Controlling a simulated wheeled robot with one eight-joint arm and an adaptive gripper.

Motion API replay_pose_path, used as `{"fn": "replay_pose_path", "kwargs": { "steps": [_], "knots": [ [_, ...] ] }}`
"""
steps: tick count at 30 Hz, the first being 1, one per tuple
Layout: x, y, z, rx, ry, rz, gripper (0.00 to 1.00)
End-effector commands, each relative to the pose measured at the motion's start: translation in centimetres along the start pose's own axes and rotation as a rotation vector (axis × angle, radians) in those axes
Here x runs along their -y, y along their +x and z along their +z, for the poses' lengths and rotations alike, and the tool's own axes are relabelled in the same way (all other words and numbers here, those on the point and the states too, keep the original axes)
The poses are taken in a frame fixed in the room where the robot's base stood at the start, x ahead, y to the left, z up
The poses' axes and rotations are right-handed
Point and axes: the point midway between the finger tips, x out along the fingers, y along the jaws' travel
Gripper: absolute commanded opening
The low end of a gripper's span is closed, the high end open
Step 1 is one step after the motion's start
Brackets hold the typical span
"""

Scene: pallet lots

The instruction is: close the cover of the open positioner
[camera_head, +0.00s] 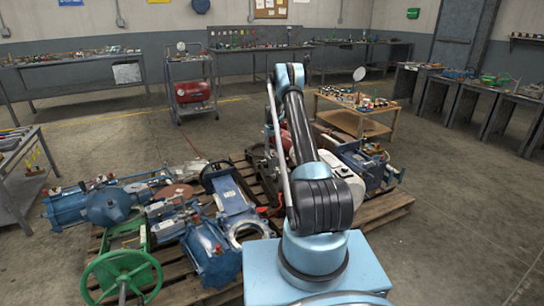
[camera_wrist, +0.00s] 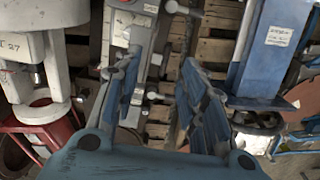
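My gripper (camera_wrist: 160,65) is open in the wrist view, its two blue-grey fingers apart with nothing seen held between them. A light grey, box-like part (camera_wrist: 128,32) with a small white label lies just beyond the left finger; it may be the positioner, but I cannot tell its cover or how far that stands open. The left finger overlaps it in the picture, and contact cannot be told. In the head view my arm crosses the pallet's middle and hides the gripper and what lies beneath it.
A white cylindrical body (camera_wrist: 38,55) stands left of the gripper, above a red part (camera_wrist: 22,137). A blue labelled body (camera_wrist: 272,48) is at right. The wooden pallet (camera_head: 385,210) carries crowded valves and actuators, including a green handwheel (camera_head: 122,260). Floor at right is clear.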

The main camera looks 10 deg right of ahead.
Motion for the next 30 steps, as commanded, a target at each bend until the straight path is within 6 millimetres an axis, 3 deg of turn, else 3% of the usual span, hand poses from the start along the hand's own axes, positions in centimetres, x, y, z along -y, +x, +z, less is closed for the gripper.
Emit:
{"fn": "replay_pose_path", "kwargs": {
  "steps": [3, 9, 19, 20, 25, 30],
  "knots": [
    [0.0, 1.7, 0.0, 0.000, 0.000, 0.000, 0.39],
    [0.0, 3.2, 0.0, 0.000, 0.000, 0.000, 0.39],
    [0.0, 3.6, 0.0, 0.000, 0.000, 0.000, 0.39],
    [0.0, 3.6, 0.0, 0.000, 0.000, 0.000, 0.36],
    [0.0, 3.5, 0.0, 0.000, 0.000, 0.000, 0.00],
    [0.0, 3.5, 0.0, 0.000, 0.000, 0.000, 0.00]
  ]
}}
